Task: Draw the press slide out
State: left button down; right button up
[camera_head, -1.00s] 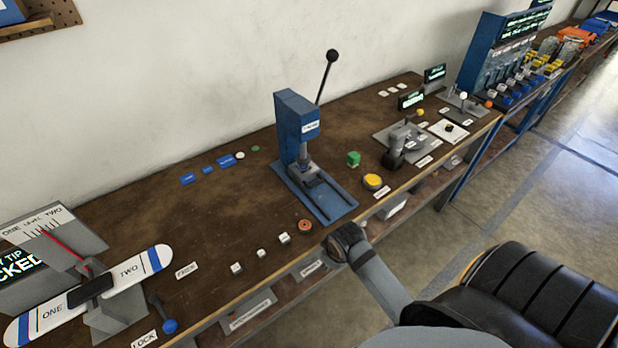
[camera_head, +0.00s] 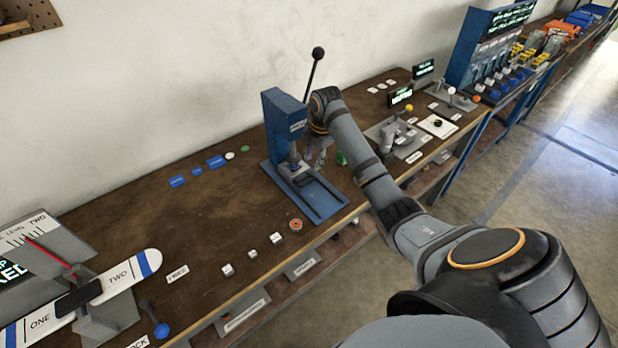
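The blue arbor press (camera_head: 283,122) stands on the bench with its black-knobbed lever raised behind it. Its blue base (camera_head: 327,201) runs toward the bench's front edge, and a dark slide (camera_head: 303,180) lies on it below the ram. My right arm comes in from the lower right. My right gripper (camera_head: 316,155) points down beside the press column, just above and behind the slide area. Its fingers are small and partly hidden by the arm, so I cannot tell whether they are open or touch the slide. My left gripper is not in view.
A red-orange round button (camera_head: 295,225) and several small white blocks lie along the front edge. A green block (camera_head: 341,158) is partly hidden behind my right arm. A balance beam marked ONE and TWO (camera_head: 131,273) stands at the lower left. The bench left of the press is mostly clear.

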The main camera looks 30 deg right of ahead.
aim_at(309, 181)
jog(key=f, duration=0.3)
jog(key=w+f+p, duration=0.1)
jog(key=f, duration=0.3)
jog(key=w+f, duration=0.1)
jog(key=f, duration=0.2)
jog(key=shift+a+f+p, duration=0.1)
jog(key=shift+f+p, duration=0.1)
jog(key=shift+p, duration=0.1)
jog(key=shift+c, duration=0.2)
grip_shut()
